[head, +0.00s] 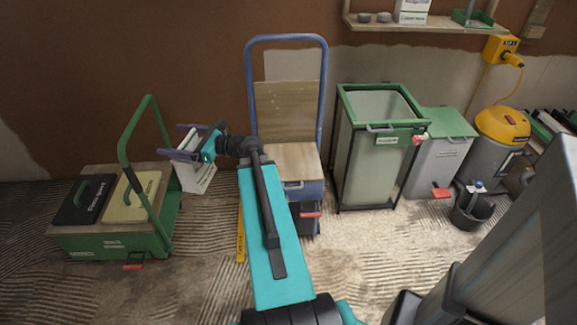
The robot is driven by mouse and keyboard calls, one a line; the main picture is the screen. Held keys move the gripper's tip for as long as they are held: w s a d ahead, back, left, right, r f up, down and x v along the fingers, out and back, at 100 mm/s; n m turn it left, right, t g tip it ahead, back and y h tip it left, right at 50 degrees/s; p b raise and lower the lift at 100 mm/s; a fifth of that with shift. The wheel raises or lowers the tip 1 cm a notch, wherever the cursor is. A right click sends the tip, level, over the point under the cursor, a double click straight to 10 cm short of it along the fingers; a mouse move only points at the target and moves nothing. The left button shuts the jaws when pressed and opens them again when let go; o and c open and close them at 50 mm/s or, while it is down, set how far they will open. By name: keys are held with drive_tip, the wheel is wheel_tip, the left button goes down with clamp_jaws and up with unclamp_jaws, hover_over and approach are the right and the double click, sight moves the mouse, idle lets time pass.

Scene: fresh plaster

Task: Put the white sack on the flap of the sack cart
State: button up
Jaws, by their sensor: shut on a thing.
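The white sack (196,178) with green print hangs upright in my gripper (181,141), which is shut on its upper part. The jaws and wrist hide some of its top. The sack is beside the right end of the green cart, and I cannot tell its height above the floor. The sack cart (323,85) has a blue hoop handle and stands against the wall, right of my gripper. It has an upright wooden board (285,108) and a flat wooden surface, apparently the flap (295,160), at its front. The flap looks bare. My arm hides part of the cart's lower left.
The green cart (165,215) at left has a tall handle, a black lid and a yellow lid. A green-rimmed bin (368,160), a grey bin (440,160) and a yellow-topped vacuum (500,130) stand at right. A yellow level (240,232) is beside my arm. Ridged floor is open in front.

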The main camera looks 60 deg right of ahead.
drive_tip(key=s+d+f+m+h+b, duration=0.1)
drive_tip(key=s+d+m+h+b, duration=0.2)
drive_tip(key=d, duration=0.4)
drive_tip(key=s+d+f+t+h+b, duration=0.1)
drive_tip(key=s+d+f+h+b, duration=0.1)
drive_tip(key=s+d, duration=0.4)
drive_tip(key=s+d+f+m+h+b, duration=0.1)
drive_tip(key=s+d+m+h+b, duration=0.15)
drive_tip(key=d, duration=0.55)
drive_tip(key=s+d+f+m+g+h+b, duration=0.2)
drive_tip(key=s+d+h+b, duration=0.5)
drive_tip(key=s+d, duration=0.8)
drive_tip(key=s+f+m+h, duration=0.1)
drive_tip(key=s+m, duration=0.1)
drive_tip(key=s, duration=0.2)
drive_tip(key=shift+s+d+f+m, duration=0.2)
drive_tip(key=shift+s+d+m, duration=0.1)
drive_tip(key=shift+d+m, duration=0.1)
drive_tip(key=shift+w, duration=0.1)
drive_tip(key=w+d+f+b, duration=0.1)
drive_tip(key=w+d+b, duration=0.1)
drive_tip(key=w, duration=1.2)
drive_tip(key=shift+w+d+f+b, duration=0.2)
drive_tip(key=shift+d+b, duration=0.2)
drive_tip(key=shift+b, duration=0.3)
drive_tip(key=shift+w, duration=0.1)
